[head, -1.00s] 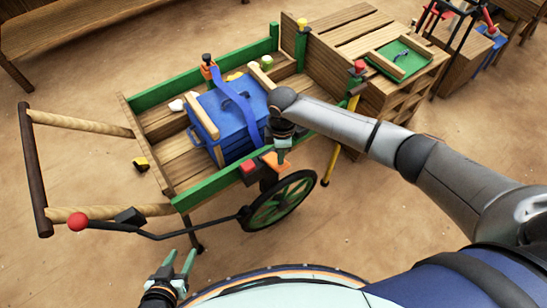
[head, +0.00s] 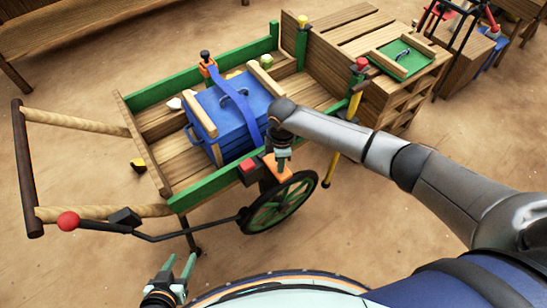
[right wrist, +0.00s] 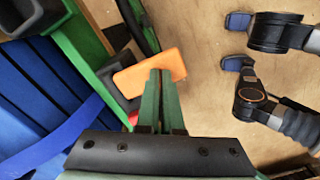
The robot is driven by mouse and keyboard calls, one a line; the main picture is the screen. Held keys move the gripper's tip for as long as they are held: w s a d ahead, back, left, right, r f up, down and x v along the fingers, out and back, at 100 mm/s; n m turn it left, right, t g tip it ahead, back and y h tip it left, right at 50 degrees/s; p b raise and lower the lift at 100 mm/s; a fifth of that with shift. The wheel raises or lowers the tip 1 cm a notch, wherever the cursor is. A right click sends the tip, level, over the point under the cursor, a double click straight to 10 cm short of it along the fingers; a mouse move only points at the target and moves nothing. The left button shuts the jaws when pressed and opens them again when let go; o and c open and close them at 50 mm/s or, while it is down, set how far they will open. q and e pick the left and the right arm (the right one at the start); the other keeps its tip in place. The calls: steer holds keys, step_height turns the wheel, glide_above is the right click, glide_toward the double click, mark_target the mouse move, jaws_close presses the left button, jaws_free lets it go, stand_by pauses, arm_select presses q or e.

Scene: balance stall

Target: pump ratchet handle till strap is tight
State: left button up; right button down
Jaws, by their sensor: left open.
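The ratchet's orange handle (head: 277,170) is at the near side of the cart, beside a dark ratchet body. It also shows in the right wrist view (right wrist: 145,73). A blue strap (head: 236,98) runs from it over a blue chest (head: 230,122) to an orange fitting (head: 207,68) on the far rail. My right gripper (head: 281,160) points down at the handle. In the right wrist view its green fingers (right wrist: 160,75) are close together, tips overlapping the handle; I see nothing clearly between them. My left gripper (head: 181,264) is open and empty at the bottom left, away from the cart.
The cart's green near rail (head: 213,186) and spoked wheel (head: 280,203) are close to my right gripper. A lever with a red knob (head: 68,221) sticks out left. A crate (head: 408,92) stands behind right. Sandy ground at the left is clear.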

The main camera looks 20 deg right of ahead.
steer(key=shift+r+p, duration=2.8)
steer(key=shift+p, duration=0.3)
steer(key=shift+f, duration=0.2)
steer(key=shift+f+b, duration=1.5)
steer(key=shift+f, duration=0.35)
steer(key=shift+f+b, duration=0.6)
steer(key=shift+f, duration=0.25)
steer(key=shift+r, duration=0.15)
step_height(320, 180, up, 5)
steer(key=p, duration=0.6)
steer(key=shift+r, duration=0.2)
steer(key=shift+r, duration=0.1)
